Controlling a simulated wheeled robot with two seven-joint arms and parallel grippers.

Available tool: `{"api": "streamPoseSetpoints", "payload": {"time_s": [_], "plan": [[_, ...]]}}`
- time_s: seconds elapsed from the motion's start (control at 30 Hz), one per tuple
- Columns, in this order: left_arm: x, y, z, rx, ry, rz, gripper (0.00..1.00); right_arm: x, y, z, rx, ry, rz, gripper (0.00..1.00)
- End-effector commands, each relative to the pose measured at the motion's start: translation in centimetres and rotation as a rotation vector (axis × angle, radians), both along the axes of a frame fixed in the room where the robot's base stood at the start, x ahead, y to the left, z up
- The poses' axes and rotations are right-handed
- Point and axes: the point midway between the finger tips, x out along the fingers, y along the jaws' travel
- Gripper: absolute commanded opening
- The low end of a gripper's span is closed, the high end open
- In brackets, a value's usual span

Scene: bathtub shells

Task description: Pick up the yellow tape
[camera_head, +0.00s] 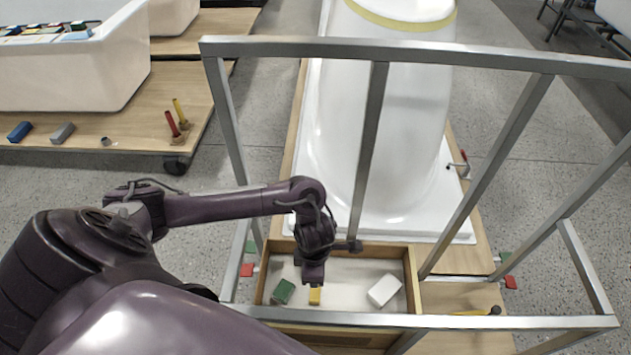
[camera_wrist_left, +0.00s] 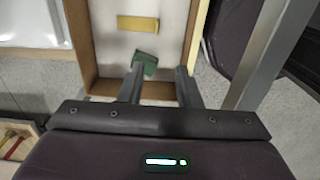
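A small yellow block-like piece (camera_head: 315,296), the likely yellow tape, lies on the pale floor of a shallow wooden box (camera_head: 412,285). In the left wrist view the yellow piece (camera_wrist_left: 138,23) lies flat, ahead of the fingers. My left gripper (camera_head: 313,283) hangs over the box, partly covering the yellow piece in the head view. In the left wrist view my left gripper (camera_wrist_left: 160,85) is open, with nothing held between its fingers. A green block (camera_wrist_left: 146,64) shows beyond the fingertips. My right gripper is not in view.
The green block (camera_head: 283,291) and a white block (camera_head: 384,290) flank the yellow piece. A grey metal frame (camera_head: 370,150) rises around the box, its bars close to my left arm. A white tub shell (camera_head: 390,140) with a yellow band lies behind.

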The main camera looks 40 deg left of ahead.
Motion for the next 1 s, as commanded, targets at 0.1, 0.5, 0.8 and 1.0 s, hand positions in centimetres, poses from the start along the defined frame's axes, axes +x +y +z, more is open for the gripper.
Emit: {"api": "streamPoseSetpoints", "payload": {"time_s": [0.1,0.5,0.8,1.0], "plan": [[0.0,0.0,-3.2,0.0,0.0,0.001,0.31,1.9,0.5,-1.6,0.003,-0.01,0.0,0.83],[0.1,0.0,-12.4,0.0,-0.001,0.003,0.31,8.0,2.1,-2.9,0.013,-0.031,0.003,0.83],[0.0,0.0,-14.8,-0.002,0.001,0.005,0.31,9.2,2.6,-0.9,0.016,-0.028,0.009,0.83],[-0.2,0.0,-17.1,0.0,0.001,0.005,0.31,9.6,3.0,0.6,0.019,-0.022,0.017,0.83]]}}
